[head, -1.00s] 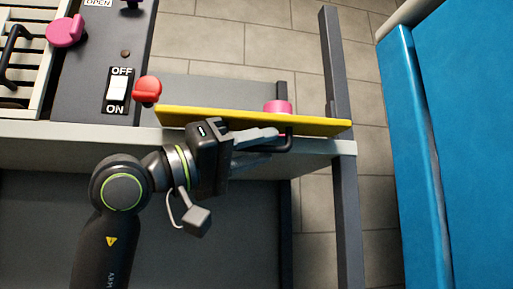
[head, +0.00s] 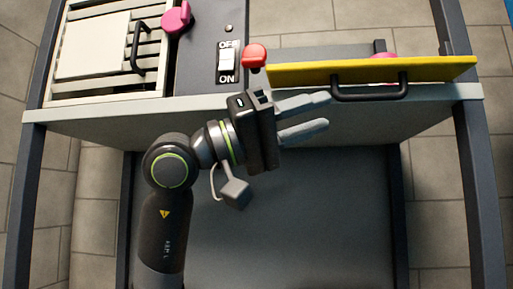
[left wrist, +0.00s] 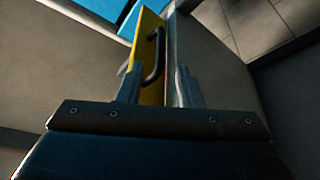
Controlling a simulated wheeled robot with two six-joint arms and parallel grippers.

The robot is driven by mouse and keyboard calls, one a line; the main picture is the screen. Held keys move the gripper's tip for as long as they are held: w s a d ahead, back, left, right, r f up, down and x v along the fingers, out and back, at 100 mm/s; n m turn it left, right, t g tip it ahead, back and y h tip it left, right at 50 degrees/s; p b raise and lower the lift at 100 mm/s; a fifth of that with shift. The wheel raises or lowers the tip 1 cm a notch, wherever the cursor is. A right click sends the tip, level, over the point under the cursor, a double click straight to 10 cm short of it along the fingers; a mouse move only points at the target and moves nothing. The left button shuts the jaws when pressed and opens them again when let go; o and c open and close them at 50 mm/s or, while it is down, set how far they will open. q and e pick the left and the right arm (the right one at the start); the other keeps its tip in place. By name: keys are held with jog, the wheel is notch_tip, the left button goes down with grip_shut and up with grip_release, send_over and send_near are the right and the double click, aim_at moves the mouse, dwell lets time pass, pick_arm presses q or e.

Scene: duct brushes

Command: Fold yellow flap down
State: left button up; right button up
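The yellow flap (head: 420,70) stands upright, edge-on along the front of the bench at the right of the head view. Its dark handle (head: 369,90) faces me. My left gripper (head: 322,112) is in front of the bench edge, left of and a little below the handle. Its two fingers are apart with nothing between them. In the left wrist view the flap (left wrist: 149,62) and handle (left wrist: 154,58) show beyond the open fingers (left wrist: 157,84), apart from them. My right gripper is in neither view.
A red knob (head: 254,56) and an OFF/ON switch (head: 228,62) sit left of the flap. A pink knob (head: 177,19) and slatted unit (head: 92,48) are farther left. A pink piece (head: 383,55) shows behind the flap. A dark post (head: 450,25) stands at right.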

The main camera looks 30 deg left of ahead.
pick_arm(q)
jog(key=b+v, duration=0.2)
jog(key=v, duration=0.5)
jog(key=shift+a, duration=0.35)
jog(key=shift+s+f, duration=0.1)
jog(key=shift+f, duration=0.05)
